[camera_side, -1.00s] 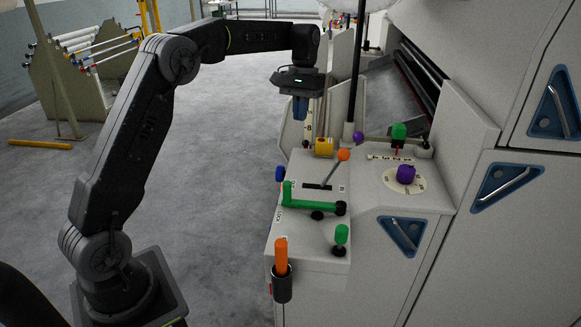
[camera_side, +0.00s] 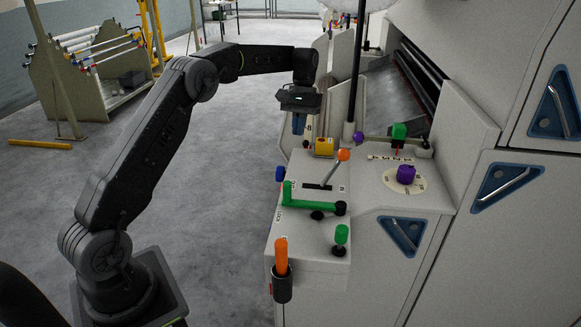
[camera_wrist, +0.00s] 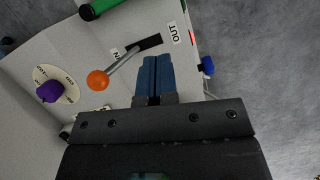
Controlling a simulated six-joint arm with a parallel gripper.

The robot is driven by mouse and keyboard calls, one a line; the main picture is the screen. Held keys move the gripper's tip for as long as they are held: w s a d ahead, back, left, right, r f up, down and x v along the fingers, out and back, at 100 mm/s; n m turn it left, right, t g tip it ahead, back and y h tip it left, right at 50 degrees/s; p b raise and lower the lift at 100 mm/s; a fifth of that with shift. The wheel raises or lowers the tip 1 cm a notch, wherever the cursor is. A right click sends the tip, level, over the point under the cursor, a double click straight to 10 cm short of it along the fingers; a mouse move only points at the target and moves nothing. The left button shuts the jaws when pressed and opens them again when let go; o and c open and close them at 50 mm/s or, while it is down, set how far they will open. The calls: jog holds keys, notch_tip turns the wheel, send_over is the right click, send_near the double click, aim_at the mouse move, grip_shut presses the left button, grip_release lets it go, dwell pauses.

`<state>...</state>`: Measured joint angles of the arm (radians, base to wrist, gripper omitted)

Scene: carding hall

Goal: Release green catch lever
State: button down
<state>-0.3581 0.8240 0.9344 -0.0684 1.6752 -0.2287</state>
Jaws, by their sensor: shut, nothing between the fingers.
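The green catch lever (camera_side: 315,205) lies across the top of the light grey machine console, with an upright green end at its left and a black end at its right. A small label sits by its left end. In the wrist view, part of the green lever (camera_wrist: 108,5) shows at the top edge. My gripper (camera_side: 298,133) has its blue fingers pointing down, above and beyond the far end of the console, apart from the lever. In the wrist view the gripper (camera_wrist: 155,60) has its fingers together and empty.
An orange-ball lever (camera_side: 343,156) stands in an IN/OUT slot between my gripper and the green lever. Near it are a yellow block (camera_side: 324,146), purple dial (camera_side: 405,174), blue knob (camera_side: 280,174) and green knob (camera_side: 341,234). An orange handle (camera_side: 281,256) stands in a front holder.

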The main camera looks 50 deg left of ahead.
jog(key=s+d+f, duration=0.3)
jog(key=s+f, duration=0.2)
jog(key=f, duration=0.3)
jog(key=shift+s+d+f, duration=0.2)
jog(key=shift+d+f, duration=0.1)
jog(key=shift+f, duration=0.05)
jog(key=shift+s+d+n, duration=0.25)
jog(key=shift+s+n, duration=0.05)
jog(key=shift+s, duration=0.1)
jog(key=shift+s+d+n, duration=0.2)
jog(key=shift+n, duration=0.1)
